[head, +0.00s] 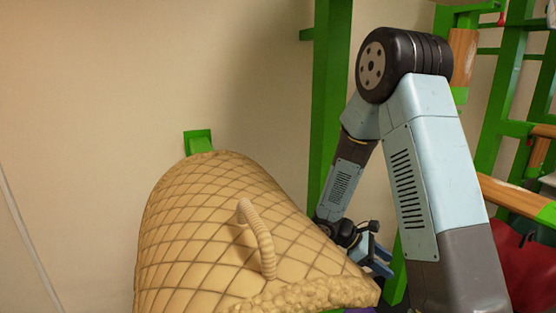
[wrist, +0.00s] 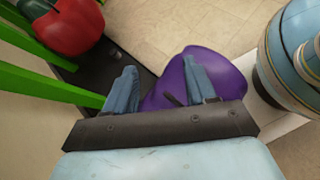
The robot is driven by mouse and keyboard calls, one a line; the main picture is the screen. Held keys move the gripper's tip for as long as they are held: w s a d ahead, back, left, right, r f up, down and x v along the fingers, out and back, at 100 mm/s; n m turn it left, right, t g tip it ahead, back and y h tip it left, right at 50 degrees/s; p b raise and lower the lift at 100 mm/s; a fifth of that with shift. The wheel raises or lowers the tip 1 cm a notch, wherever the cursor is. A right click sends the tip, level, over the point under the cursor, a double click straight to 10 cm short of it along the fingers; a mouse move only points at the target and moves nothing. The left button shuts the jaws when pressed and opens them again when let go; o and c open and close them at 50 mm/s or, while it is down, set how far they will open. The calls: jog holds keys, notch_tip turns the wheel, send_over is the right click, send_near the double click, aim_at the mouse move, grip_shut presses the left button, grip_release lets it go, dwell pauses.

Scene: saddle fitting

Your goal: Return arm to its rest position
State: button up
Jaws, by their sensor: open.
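My gripper (head: 376,252) hangs low at the end of my bent arm in the head view, right of a large tan quilted body (head: 205,225) with a ribbed loop handle. The body partly hides the area below the gripper. In the wrist view my gripper (wrist: 162,85) is open, its two blue fingers apart with nothing held between them. A purple rounded thing (wrist: 222,68) lies beyond the fingers, mostly behind the right one. I cannot tell how far below them it is.
A green post (head: 330,100) stands behind my arm. Green and wooden racks (head: 500,110) fill the right side, with a red thing (head: 528,265) low there. In the wrist view a red rounded thing (wrist: 75,27) lies on a dark surface near green bars (wrist: 50,82). The tan wall side at left is clear.

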jog(key=s+a+r+m+t+y, duration=0.2)
jog(key=s+r, duration=0.4)
jog(key=r, duration=0.3)
jog(key=s+a+r+m+t+y, duration=0.2)
jog(key=s+r+m+y, duration=0.3)
jog(key=r, duration=0.4)
jog(key=s+a+r+m+t+y, duration=0.2)
jog(key=s+r+m+t+y, duration=0.1)
jog(key=s+r+m, duration=0.3)
jog(key=shift+s+a+r+m+t+y, duration=0.35)
jog(key=shift+s+r+t, duration=0.6)
jog(key=shift+r, duration=1.15)
jog(key=shift+s+a, duration=0.1)
jog(key=shift+c, duration=0.2)
